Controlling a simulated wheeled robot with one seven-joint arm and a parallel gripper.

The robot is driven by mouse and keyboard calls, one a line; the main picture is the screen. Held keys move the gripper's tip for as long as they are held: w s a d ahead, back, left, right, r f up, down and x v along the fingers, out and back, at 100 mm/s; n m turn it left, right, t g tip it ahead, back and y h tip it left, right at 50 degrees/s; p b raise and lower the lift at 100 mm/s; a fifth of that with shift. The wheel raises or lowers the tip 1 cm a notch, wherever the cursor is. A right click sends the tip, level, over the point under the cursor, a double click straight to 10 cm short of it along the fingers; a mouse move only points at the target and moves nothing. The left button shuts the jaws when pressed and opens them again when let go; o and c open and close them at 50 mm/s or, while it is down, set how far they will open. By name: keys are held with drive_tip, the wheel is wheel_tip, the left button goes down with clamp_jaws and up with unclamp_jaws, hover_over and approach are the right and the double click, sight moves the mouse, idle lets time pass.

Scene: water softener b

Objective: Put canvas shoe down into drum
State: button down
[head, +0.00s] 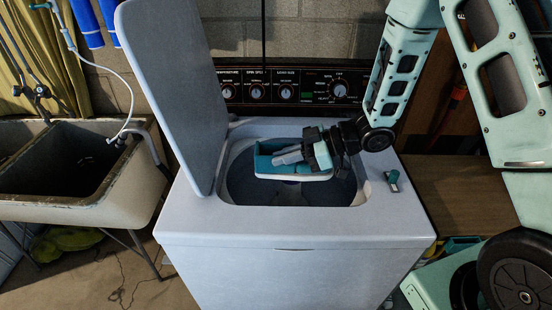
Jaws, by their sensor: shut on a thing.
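A top-loading washer (290,240) stands in the middle with its lid (178,85) raised at the left. Its dark drum (245,184) shows through the open top. My gripper (286,156) reaches in from the right and is shut on a teal canvas shoe with a white sole (292,175). The shoe is over the drum opening, lying roughly level; I cannot tell how deep it is relative to the rim. The gripper's fingers cover part of the shoe's top.
The washer's control panel (290,88) rises behind the opening. A small teal and grey item (392,180) sits on the washer top at the right. A concrete sink (75,170) stands at the left, and a brown bench (455,190) is at the right.

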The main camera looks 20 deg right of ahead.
sight(295, 172)
wheel_tip(295, 172, down, 6)
drive_tip(key=b, duration=0.5)
drive_tip(key=shift+r, duration=0.1)
drive_tip(key=c, duration=1.5)
unclamp_jaws()
drive_tip(key=shift+d, duration=0.15)
drive_tip(key=b+v, duration=0.1)
drive_tip(key=v, duration=1.6)
drive_tip(key=shift+d+r+b, duration=0.1)
drive_tip(key=shift+b, duration=0.2)
